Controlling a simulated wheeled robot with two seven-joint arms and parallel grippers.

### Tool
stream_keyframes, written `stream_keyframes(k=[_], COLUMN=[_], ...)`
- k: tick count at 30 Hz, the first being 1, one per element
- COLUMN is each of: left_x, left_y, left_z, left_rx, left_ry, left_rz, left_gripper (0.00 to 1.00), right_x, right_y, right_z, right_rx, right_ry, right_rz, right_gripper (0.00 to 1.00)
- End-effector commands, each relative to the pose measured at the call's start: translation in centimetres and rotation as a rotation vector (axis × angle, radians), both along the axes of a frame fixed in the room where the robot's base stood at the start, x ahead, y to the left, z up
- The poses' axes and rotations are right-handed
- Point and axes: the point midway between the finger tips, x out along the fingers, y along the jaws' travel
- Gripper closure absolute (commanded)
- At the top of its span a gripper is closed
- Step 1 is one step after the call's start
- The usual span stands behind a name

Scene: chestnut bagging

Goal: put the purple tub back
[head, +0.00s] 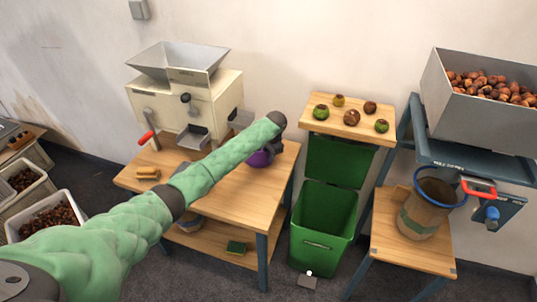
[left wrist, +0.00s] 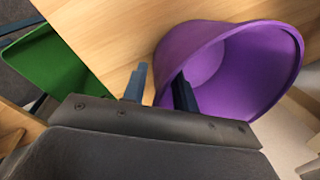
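The purple tub (head: 260,158) stands on the right part of the wooden table (head: 230,187) beside the machine, partly hidden by my left arm. In the left wrist view the tub (left wrist: 235,62) shows its open mouth and looks empty. My left gripper (left wrist: 160,80) is at the tub's rim with its fingers apart. One finger is outside the wall and the other reaches over the inside. A gap shows between the outer finger and the wall. In the head view the fingers are hidden behind my wrist. My right gripper is not in view.
A cream machine with a hopper (head: 180,62) stands at the back of the table. A green bin (head: 322,225) is to the right, below a board (head: 345,122) with several chestnuts.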

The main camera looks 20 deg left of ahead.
Motion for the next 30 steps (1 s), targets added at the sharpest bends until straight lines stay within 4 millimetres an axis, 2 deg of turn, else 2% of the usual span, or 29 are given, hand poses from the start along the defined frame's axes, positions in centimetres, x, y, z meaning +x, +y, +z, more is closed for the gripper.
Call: stream_keyframes(k=[6, 11, 14, 24, 30], left_x=[0.0, 0.0, -0.2, -0.9, -1.2], left_y=[0.0, -0.2, -0.4, -1.6, -2.0], left_z=[0.1, 1.2, 2.7, 8.9, 11.2], left_rx=[0.000, 0.000, 0.000, -0.001, -0.001], left_ry=[0.000, -0.002, -0.004, -0.003, -0.001], left_rz=[0.000, 0.000, -0.001, -0.002, 0.000], left_gripper=[0.71, 0.71, 0.71, 0.71, 0.71], right_x=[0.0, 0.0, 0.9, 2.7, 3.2], right_y=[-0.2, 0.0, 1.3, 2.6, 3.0], right_z=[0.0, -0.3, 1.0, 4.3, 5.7], right_rx=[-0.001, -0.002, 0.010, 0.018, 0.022], right_ry=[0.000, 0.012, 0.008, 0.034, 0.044], right_rz=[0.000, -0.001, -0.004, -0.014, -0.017], right_gripper=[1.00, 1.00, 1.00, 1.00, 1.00])
